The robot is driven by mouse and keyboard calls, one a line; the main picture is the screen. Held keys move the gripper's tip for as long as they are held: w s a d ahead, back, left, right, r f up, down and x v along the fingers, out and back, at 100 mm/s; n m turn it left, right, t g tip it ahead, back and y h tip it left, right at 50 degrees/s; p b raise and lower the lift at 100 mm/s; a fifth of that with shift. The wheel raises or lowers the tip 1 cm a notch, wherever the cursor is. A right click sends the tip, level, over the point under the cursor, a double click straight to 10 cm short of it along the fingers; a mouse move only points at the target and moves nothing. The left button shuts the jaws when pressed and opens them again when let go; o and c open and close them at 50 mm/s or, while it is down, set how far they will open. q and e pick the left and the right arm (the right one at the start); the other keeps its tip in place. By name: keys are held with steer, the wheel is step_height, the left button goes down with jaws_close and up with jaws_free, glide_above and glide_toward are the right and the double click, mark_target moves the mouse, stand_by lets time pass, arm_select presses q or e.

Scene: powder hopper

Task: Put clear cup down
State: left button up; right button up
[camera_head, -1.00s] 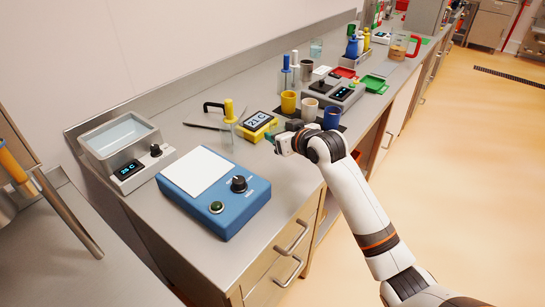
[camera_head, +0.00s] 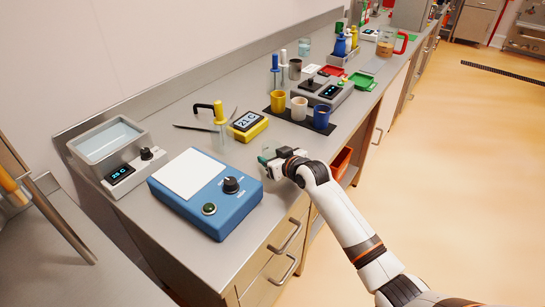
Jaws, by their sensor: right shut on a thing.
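My right gripper (camera_head: 266,163) is near the counter's front edge, to the right of the blue device. It is shut on a clear cup (camera_head: 267,149), which shows only as a faint see-through shape at the fingertips. The gripper hides part of the cup, and I cannot tell whether its base touches the steel counter (camera_head: 240,155). My left gripper is not in view.
A blue device (camera_head: 240,205) with a white plate stands to the left. A yellow thermometer display (camera_head: 247,124) is behind the gripper. Yellow (camera_head: 278,103), white (camera_head: 299,109) and blue (camera_head: 321,117) cups stand on a dark mat farther back. Bare counter lies around the gripper.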

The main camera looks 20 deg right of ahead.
steer(key=shift+f, duration=0.1)
steer(key=o, duration=1)
steer(key=shift+r, duration=0.2)
steer(key=v, duration=1.2)
steer(key=shift+f, duration=0.1)
steer(key=shift+d+f, duration=0.1)
